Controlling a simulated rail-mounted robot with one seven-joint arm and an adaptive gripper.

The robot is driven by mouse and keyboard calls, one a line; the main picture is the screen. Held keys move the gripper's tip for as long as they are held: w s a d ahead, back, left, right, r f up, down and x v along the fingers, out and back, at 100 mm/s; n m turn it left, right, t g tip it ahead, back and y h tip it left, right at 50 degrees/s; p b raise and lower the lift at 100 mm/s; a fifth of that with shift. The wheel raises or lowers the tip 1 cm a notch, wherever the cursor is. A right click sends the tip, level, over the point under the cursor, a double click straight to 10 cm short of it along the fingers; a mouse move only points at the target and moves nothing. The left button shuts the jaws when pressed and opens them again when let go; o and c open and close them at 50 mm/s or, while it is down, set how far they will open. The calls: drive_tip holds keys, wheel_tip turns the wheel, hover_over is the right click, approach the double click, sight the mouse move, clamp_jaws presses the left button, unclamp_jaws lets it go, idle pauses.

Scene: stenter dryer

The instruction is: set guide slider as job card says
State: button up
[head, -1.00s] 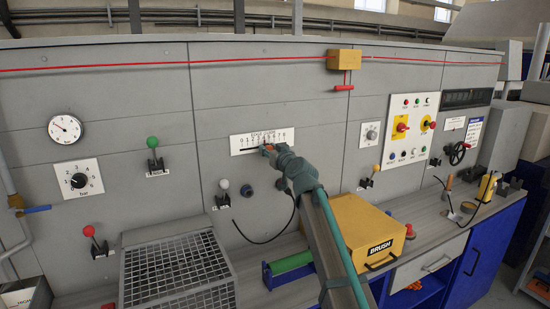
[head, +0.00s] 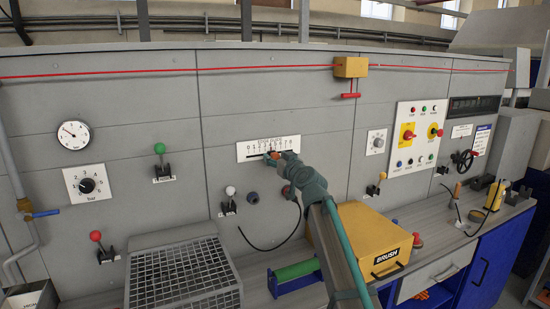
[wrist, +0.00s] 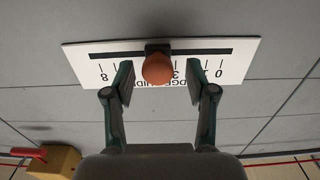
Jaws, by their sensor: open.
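The guide slider is a white scale plate (head: 262,148) with a dark slot and numbers, on the grey panel. Its orange knob (wrist: 158,69) shows upside down in the wrist view, on a dark block in the slot, right by the 3 mark. The 0 is at that picture's right and the 8 at its left. My gripper (wrist: 158,85) is open, with one finger on each side of the knob and a gap to both. In the head view my gripper (head: 278,160) covers part of the plate. I cannot make out a job card's text.
A yellow BRUSH box (head: 365,240) and a green roller (head: 296,271) stand on the bench below. A wire-mesh guard (head: 183,275) is at the left. A white-knobbed lever (head: 229,200) is left of my arm. A red cord (head: 200,68) runs above.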

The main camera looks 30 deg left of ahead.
drive_tip(key=v, duration=1)
drive_tip(key=shift+s+d, duration=0.15)
drive_tip(key=shift+d, duration=0.05)
